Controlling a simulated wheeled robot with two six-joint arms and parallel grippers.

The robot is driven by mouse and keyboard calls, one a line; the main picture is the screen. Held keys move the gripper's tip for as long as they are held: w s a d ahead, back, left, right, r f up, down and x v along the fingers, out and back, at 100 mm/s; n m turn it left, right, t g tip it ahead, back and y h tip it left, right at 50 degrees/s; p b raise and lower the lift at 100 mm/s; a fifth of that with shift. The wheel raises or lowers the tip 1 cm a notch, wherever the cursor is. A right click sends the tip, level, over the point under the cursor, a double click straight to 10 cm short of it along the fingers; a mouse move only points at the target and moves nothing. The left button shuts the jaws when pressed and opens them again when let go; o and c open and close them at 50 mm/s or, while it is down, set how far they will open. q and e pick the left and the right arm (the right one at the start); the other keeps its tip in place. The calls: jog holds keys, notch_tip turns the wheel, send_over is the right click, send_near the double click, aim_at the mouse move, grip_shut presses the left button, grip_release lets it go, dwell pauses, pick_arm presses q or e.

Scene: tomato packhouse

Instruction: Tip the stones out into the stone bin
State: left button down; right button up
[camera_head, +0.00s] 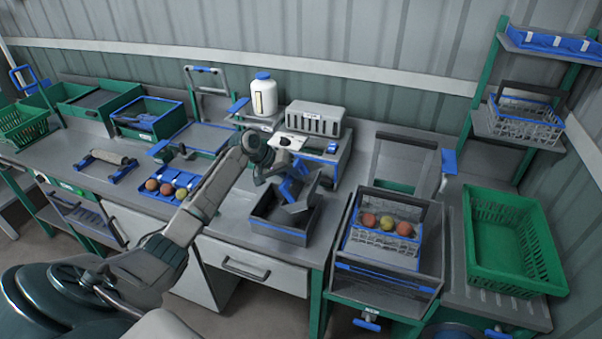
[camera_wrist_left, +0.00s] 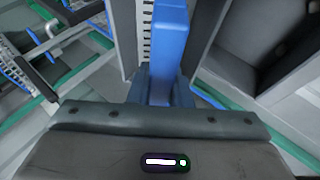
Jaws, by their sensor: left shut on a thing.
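My left gripper (camera_head: 278,172) is shut on the blue handle of a grey scoop or pan (camera_head: 303,203). In the left wrist view the blue handle (camera_wrist_left: 171,45) runs straight out ahead of the gripper. The scoop is tilted over a dark grey open bin (camera_head: 280,233) with a blue trim line at the bench's front edge; I take this as the stone bin. No stones can be made out in the scoop or the bin at this size. My right gripper is not in view.
A wire basket of several tomatoes (camera_head: 383,247) stands right of the bin, a green crate (camera_head: 478,278) beyond it. A blue tray of tomatoes (camera_head: 155,196) lies to the left. A grey slotted box (camera_head: 312,119) and white jar (camera_head: 263,97) stand behind.

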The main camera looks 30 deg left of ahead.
pick_arm(q)
jog(key=shift+w+r, duration=0.15)
jog(key=shift+r, duration=0.1)
jog(key=shift+d+r+m+y, duration=0.1)
jog(key=shift+r+m+y, duration=0.05)
jog(key=shift+m+y, duration=0.2)
jog(key=shift+d+g+y, duration=0.15)
jog(key=shift+g+y, duration=0.15)
jog(key=shift+y, duration=0.05)
jog(key=shift+d+y+p, duration=0.15)
jog(key=shift+y+p, duration=0.15)
jog(key=shift+w+d+r+m+g+y, duration=0.15)
jog(key=shift+d+m+g+y, duration=0.15)
jog(key=shift+d+y, duration=0.4)
jog(key=shift+w+d+y, duration=0.15)
jog(key=shift+d+y, duration=0.15)
jog(key=shift+y, duration=0.5)
jog(key=shift+d+y, duration=0.1)
jog(key=shift+y, duration=0.3)
jog(key=shift+g, duration=0.3)
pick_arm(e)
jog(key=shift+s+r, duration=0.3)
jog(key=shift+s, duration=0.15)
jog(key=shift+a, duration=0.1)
